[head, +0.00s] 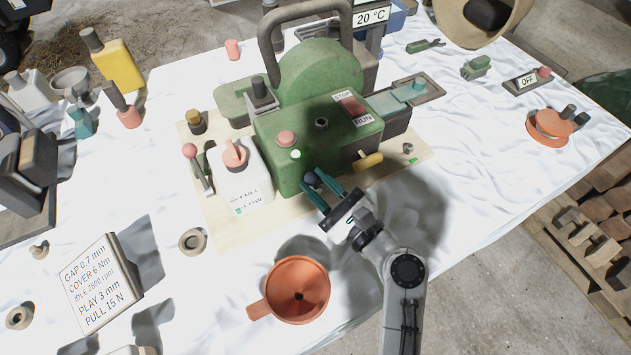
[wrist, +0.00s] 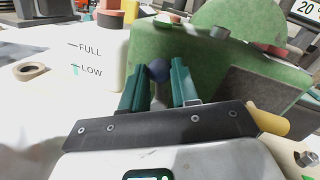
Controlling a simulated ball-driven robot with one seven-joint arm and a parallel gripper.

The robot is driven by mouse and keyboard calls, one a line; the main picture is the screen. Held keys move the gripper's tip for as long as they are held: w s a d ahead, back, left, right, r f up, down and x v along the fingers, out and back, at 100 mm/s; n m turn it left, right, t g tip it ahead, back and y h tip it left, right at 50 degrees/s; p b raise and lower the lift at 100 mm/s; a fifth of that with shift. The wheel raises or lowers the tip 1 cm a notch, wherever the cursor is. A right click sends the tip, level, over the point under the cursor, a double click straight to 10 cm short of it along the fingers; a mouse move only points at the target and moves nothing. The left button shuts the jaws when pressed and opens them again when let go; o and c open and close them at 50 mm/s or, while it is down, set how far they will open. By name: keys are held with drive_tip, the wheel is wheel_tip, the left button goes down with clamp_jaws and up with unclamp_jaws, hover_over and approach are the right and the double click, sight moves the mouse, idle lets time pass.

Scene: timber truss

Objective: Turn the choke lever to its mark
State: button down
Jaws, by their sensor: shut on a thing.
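My gripper (head: 316,186) reaches the lower front face of the green engine housing (head: 345,135). Its teal fingers are shut on a dark blue ball knob (head: 310,178). In the wrist view the knob (wrist: 158,70) sits between the fingertips, close against the housing, on a short pale stem partly hidden by the fingers. A yellow lever (head: 368,162) sticks out of the housing to the right, with a small green mark (head: 410,160) beyond it on the board. No label on the blue knob shows, so I cannot read which lever is the choke.
A white FULL/LOW bottle (head: 243,180) stands close left of the housing. A red-knobbed lever (head: 193,165) is beyond it. An orange funnel (head: 297,290) lies in front, left of my arm. A specification card (head: 100,283) stands at lower left. The white cloth right of my arm is clear.

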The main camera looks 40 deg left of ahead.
drive_tip(key=shift+w+d+m+y+p, duration=0.15)
drive_tip(key=shift+w+m+p, duration=0.1)
drive_tip(key=shift+m, duration=0.4)
drive_tip(key=shift+w+d+m+y+p, duration=0.15)
drive_tip(key=shift+w+m+p, duration=0.1)
drive_tip(key=shift+m, duration=0.4)
drive_tip(key=shift+a, duration=0.1)
drive_tip(key=c, duration=0.9)
unclamp_jaws()
drive_tip(key=shift+o, duration=0.2)
drive_tip(key=d, duration=0.3)
drive_tip(key=s+d+f+b, duration=0.1)
drive_tip(key=d, duration=0.3)
drive_tip(key=d+b, duration=0.1)
drive_tip(key=d, duration=0.2)
drive_tip(key=shift+s+d+f, duration=0.2)
drive_tip(key=shift+s+d, duration=0.1)
drive_tip(key=shift+s, duration=0.1)
drive_tip(key=shift+d, duration=0.1)
